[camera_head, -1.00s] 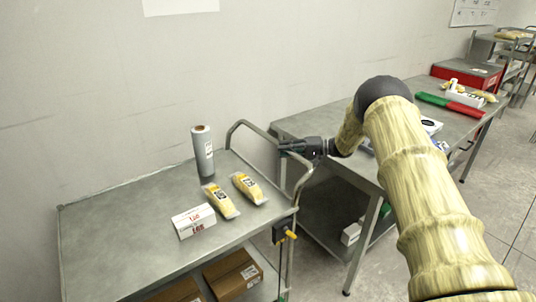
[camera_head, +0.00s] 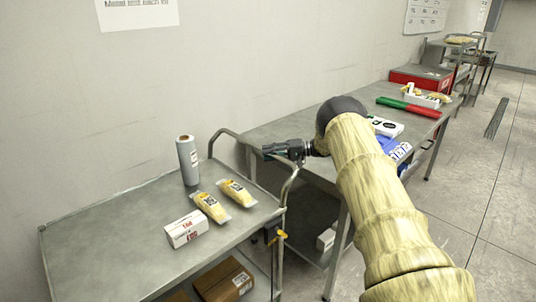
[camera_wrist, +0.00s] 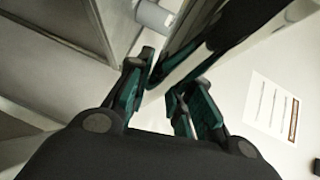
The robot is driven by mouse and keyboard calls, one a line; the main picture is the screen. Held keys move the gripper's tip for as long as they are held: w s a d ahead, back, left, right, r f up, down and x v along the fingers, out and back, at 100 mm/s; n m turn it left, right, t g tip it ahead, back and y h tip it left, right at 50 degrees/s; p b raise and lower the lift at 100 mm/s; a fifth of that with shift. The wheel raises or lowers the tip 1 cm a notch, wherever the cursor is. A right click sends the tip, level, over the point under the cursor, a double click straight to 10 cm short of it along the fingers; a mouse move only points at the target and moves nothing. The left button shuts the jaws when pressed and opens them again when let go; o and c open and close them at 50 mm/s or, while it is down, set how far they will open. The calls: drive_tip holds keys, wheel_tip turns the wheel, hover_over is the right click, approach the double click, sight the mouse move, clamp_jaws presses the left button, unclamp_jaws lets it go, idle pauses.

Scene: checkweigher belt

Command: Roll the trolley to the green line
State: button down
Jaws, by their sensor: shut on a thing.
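The grey metal trolley (camera_head: 105,232) stands along the wall at the lower left, with a bent tube handle (camera_head: 243,142) at its right end. My gripper (camera_head: 270,153) is shut on this handle. In the wrist view, the fingers (camera_wrist: 163,92) sit around the shiny handle tube (camera_wrist: 205,45). The trolley's top carries an upright grey roll (camera_head: 189,162), two yellow packs (camera_head: 211,206) and a white box (camera_head: 186,230). A brown carton (camera_head: 224,280) is on its lower shelf. I see no green line on the floor.
A long metal bench (camera_head: 285,133) stands close to the trolley's right end. It bears a green and red strip (camera_head: 408,107), a white tray (camera_head: 425,100) and a red box (camera_head: 420,78). Open floor (camera_head: 490,190) with a dark grate (camera_head: 496,118) lies to the right.

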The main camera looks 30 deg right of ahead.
drive_tip(key=c, duration=1.3)
unclamp_jaws()
drive_tip(key=shift+d, duration=0.1)
drive_tip(key=v, duration=1.2)
drive_tip(key=shift+f, duration=0.1)
